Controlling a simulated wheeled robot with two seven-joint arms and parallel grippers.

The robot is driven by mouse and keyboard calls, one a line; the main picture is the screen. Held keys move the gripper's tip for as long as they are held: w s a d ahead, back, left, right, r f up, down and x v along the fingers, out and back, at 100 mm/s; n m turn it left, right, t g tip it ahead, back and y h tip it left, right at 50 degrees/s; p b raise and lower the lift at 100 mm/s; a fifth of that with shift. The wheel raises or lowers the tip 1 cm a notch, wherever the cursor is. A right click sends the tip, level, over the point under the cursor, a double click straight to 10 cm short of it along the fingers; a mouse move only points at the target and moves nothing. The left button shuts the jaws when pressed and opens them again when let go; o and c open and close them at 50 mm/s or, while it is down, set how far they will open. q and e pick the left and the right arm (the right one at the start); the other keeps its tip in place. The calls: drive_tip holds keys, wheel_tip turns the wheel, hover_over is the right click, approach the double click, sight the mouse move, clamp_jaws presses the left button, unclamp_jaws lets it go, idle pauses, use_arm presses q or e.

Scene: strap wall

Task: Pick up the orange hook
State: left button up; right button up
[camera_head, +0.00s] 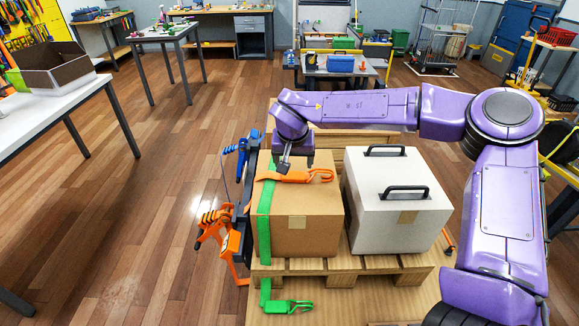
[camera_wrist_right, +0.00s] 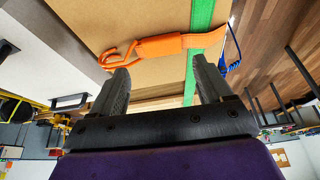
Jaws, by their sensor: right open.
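The orange hook (camera_head: 322,175) lies flat on top of the cardboard box (camera_head: 300,215), at the right end of a short orange strap (camera_head: 283,177). In the right wrist view the orange hook (camera_wrist_right: 122,56) is just beyond one fingertip, and its strap (camera_wrist_right: 170,45) runs across beyond the open jaws. My right gripper (camera_head: 284,165) is above the box near the strap, pointing down, open and empty. Its two fingers (camera_wrist_right: 163,75) are apart in the wrist view, with bare cardboard between them. My left gripper is not in view.
A white box (camera_head: 395,215) with black handles stands at right. Orange ratchet hardware (camera_head: 215,222) and blue hardware (camera_head: 240,150) hang at left.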

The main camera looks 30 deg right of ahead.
sight(293, 175)
drive_tip(key=x, duration=0.4)
drive_tip(key=shift+w+f+p, duration=0.1)
drive_tip(key=shift+w+p, duration=0.25)
drive_tip(key=shift+w, duration=0.05)
drive_tip(key=shift+d+f, duration=0.2)
drive_tip(key=shift+f, duration=0.1)
drive_tip(key=x, duration=0.2)
drive_tip(key=p+x, duration=0.1)
drive_tip(key=x, duration=0.2)
drive_tip(key=shift+w+d+f, duration=0.15)
drive_tip(key=shift+w+d, duration=0.05)
drive_tip(key=shift+w, duration=0.2)
drive_tip(key=shift+s, duration=0.1)
drive_tip(key=shift+c, duration=0.9)
drive_tip(key=c, duration=0.6)
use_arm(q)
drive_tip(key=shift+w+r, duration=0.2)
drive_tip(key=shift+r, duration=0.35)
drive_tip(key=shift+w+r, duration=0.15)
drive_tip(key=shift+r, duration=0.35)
